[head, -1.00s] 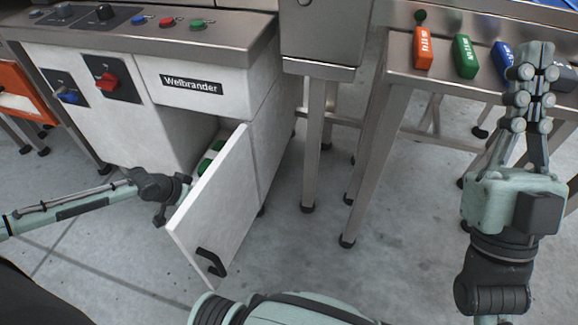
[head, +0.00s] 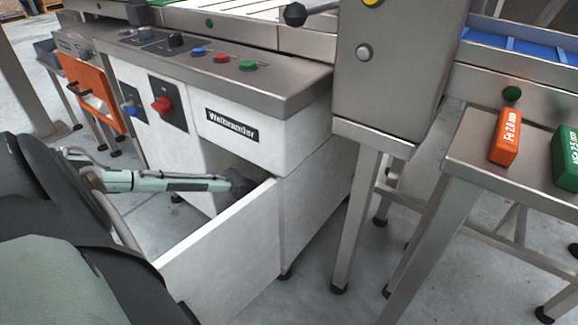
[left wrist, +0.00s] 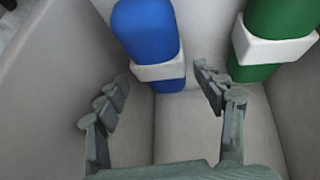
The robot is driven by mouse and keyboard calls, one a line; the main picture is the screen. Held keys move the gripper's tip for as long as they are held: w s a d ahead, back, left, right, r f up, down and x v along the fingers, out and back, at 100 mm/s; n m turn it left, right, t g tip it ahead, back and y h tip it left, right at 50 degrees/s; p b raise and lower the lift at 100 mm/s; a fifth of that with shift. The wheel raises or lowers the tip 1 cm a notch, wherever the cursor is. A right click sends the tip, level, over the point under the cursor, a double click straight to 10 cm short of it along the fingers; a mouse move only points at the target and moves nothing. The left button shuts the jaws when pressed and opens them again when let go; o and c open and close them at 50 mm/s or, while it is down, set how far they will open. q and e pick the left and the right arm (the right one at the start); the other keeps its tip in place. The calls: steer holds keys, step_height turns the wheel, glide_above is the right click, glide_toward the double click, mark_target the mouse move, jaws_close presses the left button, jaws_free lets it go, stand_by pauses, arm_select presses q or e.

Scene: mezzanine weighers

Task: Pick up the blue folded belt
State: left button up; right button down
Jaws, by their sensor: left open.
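The blue folded belt (left wrist: 147,30) with a white band around it shows in the left wrist view, inside a pale compartment. A green folded belt (left wrist: 277,30) with a similar white band lies to its right. My left gripper (left wrist: 160,85) is open, its fingers spread below and to either side of the blue belt's lower end, with nothing between them. In the head view my left arm reaches behind the open white door (head: 225,250) of the Welbrander cabinet; its gripper and both belts are hidden there. My right gripper is out of view.
The cabinet top carries blue, red and green buttons (head: 222,57). A steel table (head: 475,150) at the right holds an orange block (head: 506,137) and a green block (head: 567,158). An orange door (head: 92,92) stands at the far left.

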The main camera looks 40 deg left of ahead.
arm_select(q)
steer(key=b+x, duration=0.1)
steer(key=x, duration=0.2)
steer(key=shift+r, duration=0.1)
steer(key=shift+c, duration=0.6)
steer(key=c, duration=0.9)
steer(key=shift+c, duration=0.6)
steer(key=shift+r, duration=0.2)
